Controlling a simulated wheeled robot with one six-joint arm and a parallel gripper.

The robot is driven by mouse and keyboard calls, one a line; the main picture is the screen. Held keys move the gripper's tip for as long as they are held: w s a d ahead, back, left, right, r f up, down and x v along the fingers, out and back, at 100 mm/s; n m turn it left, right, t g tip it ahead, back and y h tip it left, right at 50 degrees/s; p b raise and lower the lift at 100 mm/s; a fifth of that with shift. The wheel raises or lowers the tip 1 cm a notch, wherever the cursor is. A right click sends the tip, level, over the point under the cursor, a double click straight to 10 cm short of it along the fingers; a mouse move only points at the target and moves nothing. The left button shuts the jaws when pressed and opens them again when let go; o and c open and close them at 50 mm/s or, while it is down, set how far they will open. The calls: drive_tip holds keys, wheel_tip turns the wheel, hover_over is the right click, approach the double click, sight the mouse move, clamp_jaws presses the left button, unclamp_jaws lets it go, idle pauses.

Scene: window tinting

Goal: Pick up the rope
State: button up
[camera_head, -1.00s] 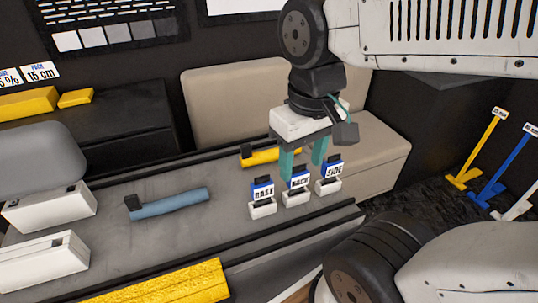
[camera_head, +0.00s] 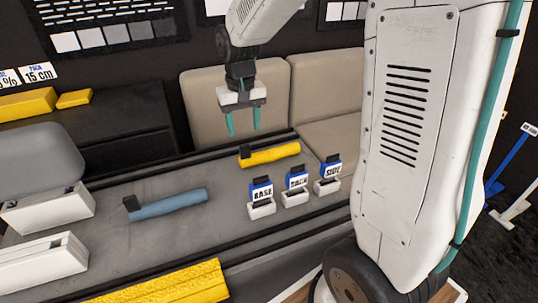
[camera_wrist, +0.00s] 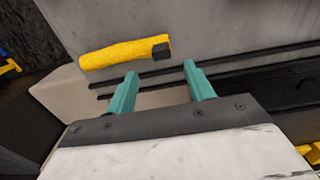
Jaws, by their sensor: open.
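No rope can be made out for certain in either view. My gripper (camera_head: 243,122) is open and empty, with its two teal fingers pointing down over the far side of the grey bench (camera_head: 200,222). A yellow roll (camera_head: 272,153) with a black end piece lies on the bench below and right of the fingers. It also shows in the wrist view (camera_wrist: 122,54), just beyond the fingertips (camera_wrist: 161,68) and apart from them. A blue-grey roll (camera_head: 170,203) with a black end piece lies farther left on the bench.
Blue-topped holders labelled BASE (camera_head: 262,198), one partly readable (camera_head: 296,187), and SIDE (camera_head: 329,175) stand at the bench's right. White boxes (camera_head: 45,207) stand at left. A yellow strip (camera_head: 170,283) lies in front. Beige seat backs (camera_head: 225,100) rise behind.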

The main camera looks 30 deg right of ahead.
sight(244, 145)
wheel_tip(244, 145, down, 8)
drive_tip(key=shift+a+r, duration=0.1)
drive_tip(key=shift+r, duration=0.1)
clamp_jaws()
